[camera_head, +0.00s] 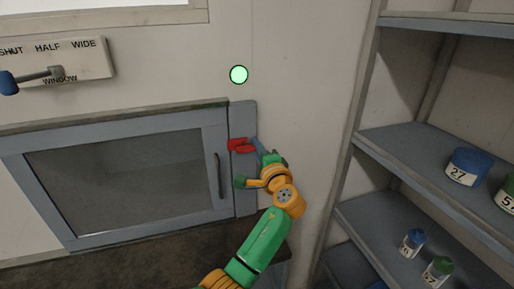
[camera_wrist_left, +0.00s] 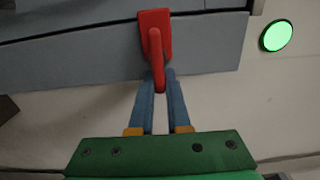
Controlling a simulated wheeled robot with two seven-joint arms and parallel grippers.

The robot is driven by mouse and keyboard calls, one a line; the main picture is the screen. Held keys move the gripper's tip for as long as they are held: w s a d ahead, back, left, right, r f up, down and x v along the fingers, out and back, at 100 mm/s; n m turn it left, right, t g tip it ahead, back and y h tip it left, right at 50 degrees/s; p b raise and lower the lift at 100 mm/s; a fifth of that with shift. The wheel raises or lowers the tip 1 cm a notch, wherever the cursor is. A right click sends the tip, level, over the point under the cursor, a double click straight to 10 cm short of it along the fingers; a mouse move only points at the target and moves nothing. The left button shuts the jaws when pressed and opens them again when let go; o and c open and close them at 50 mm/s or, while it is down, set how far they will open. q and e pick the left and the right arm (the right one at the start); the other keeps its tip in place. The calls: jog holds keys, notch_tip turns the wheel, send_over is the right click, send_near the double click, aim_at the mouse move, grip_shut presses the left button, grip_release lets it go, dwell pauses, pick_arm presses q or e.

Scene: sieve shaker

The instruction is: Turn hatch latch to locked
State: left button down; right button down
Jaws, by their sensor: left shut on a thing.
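The red hatch latch (camera_head: 237,145) sits on the grey frame at the right edge of the hatch (camera_head: 130,175). Its lever lies roughly level and points right in the head view. In the left wrist view the latch (camera_wrist_left: 155,28) has its lever running down between the fingertips. My left gripper (camera_head: 257,147), with blue fingers, is shut on the end of the lever; it also shows in the left wrist view (camera_wrist_left: 161,78). The hatch is closed, with a dark vertical handle (camera_head: 219,176) left of the gripper. My right gripper is not in view.
A round green light (camera_head: 239,74) is on the wall above the latch. A window lever (camera_head: 35,78) with a SHUT HALF WIDE plate (camera_head: 90,60) is at upper left. Shelves (camera_head: 430,150) with numbered jars (camera_head: 470,165) stand at the right. Bare wall lies between.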

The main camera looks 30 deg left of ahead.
pick_arm(q)
jog(key=c, duration=0.9)
grip_release()
jog(key=b+v, duration=0.3)
jog(key=v, duration=0.4)
jog(key=shift+a+f, duration=0.15)
